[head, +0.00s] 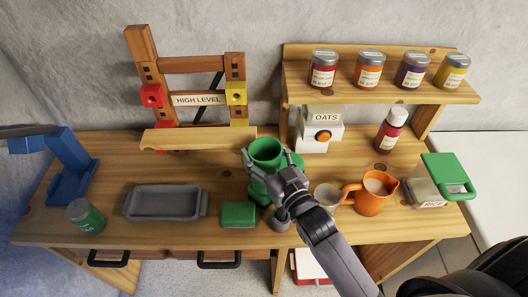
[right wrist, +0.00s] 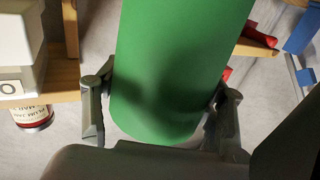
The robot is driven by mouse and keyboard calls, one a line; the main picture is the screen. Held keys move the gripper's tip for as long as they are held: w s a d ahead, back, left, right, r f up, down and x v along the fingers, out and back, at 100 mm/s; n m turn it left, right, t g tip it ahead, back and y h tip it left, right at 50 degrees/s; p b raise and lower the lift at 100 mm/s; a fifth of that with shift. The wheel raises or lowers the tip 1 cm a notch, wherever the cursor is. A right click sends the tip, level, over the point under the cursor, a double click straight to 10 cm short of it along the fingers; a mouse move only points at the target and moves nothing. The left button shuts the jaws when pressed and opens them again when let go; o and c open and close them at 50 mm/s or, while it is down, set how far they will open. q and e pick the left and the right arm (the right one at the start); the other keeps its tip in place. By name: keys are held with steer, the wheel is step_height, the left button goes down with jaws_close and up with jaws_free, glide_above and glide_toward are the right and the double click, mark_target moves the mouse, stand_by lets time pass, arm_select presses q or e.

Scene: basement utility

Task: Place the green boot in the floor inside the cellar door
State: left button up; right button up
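The green boot (head: 267,150) stands upright with its open top facing up, over the middle of the wooden workbench. My right gripper (head: 268,178) is at the boot's near side, with its arm coming in from the lower right. In the right wrist view the boot's smooth green shaft (right wrist: 170,70) fills the space between the two fingers (right wrist: 163,105), which press against it from both sides. The gripper hides part of the boot, and I cannot tell whether its sole touches the bench. My left gripper is not in view. No cellar door is in view.
A green block (head: 238,214) and grey tray (head: 163,203) lie left of the boot. An orange jug (head: 371,193), a small cup (head: 327,196) and a green-lidded rice container (head: 441,180) stand right. Behind are a wooden rack (head: 190,65), an oats box (head: 320,130) and a jar shelf (head: 385,90).

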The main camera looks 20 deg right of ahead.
steer(key=shift+o, duration=0.8)
steer(key=shift+s+r, duration=0.1)
steer(key=shift+r, duration=0.05)
